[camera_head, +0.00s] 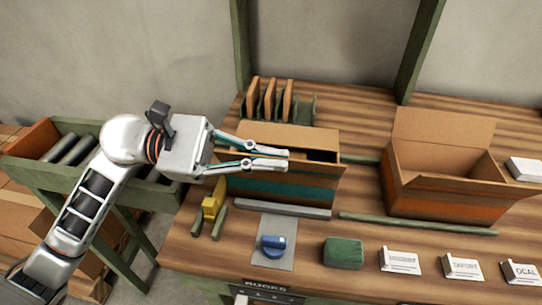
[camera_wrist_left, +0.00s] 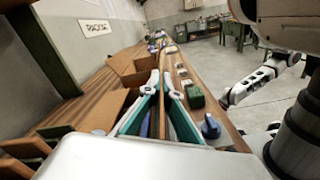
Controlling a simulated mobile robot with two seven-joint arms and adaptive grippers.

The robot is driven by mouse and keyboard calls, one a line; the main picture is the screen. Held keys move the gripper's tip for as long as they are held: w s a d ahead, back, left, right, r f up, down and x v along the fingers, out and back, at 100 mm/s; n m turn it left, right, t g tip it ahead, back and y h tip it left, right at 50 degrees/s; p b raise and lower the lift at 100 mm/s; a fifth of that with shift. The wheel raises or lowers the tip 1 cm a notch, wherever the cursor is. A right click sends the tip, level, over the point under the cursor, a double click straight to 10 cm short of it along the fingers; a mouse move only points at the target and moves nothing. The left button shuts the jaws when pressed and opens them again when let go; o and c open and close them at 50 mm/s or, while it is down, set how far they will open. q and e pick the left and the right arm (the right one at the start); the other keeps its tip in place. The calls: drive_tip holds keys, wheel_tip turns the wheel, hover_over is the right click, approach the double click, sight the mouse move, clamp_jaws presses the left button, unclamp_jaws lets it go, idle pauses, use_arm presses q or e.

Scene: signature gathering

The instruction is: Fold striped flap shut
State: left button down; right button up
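A cardboard box with a teal band (camera_head: 300,189) stands on the workbench, its top partly open with a dark gap showing. A raised back panel (camera_head: 310,139) and a front flap edge (camera_head: 331,164) show. I cannot make out stripes on a flap. My left gripper (camera_head: 287,158) lies over the box's top from the left, its fingertips a small gap apart.
An open box with an orange band (camera_head: 440,205) stands to the right. Along the front are a blue stamp-like object (camera_head: 273,244), a green block (camera_head: 343,252) and several white cards (camera_head: 400,261). Upright dividers (camera_head: 270,100) stand behind, and a yellow object (camera_head: 212,204) at left.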

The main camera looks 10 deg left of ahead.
use_arm(q)
drive_tip(key=shift+w+r+n, duration=0.1)
drive_tip(key=shift+w+n, duration=0.05)
drive_tip(key=shift+n, duration=0.15)
drive_tip(key=shift+w+r+n+p, duration=0.15)
drive_tip(key=shift+w+n, duration=0.15)
drive_tip(key=shift+n, duration=0.3)
drive_tip(key=shift+w+r+n+p, duration=0.15)
drive_tip(key=shift+w+n, duration=0.15)
drive_tip(key=shift+n, duration=0.3)
drive_tip(key=shift+w+n, duration=0.45)
drive_tip(key=shift+n, duration=0.55)
drive_tip(key=shift+w+f+n+p, duration=0.1)
drive_tip(key=shift+w+n+p, duration=0.35)
drive_tip(key=shift+n, duration=0.55)
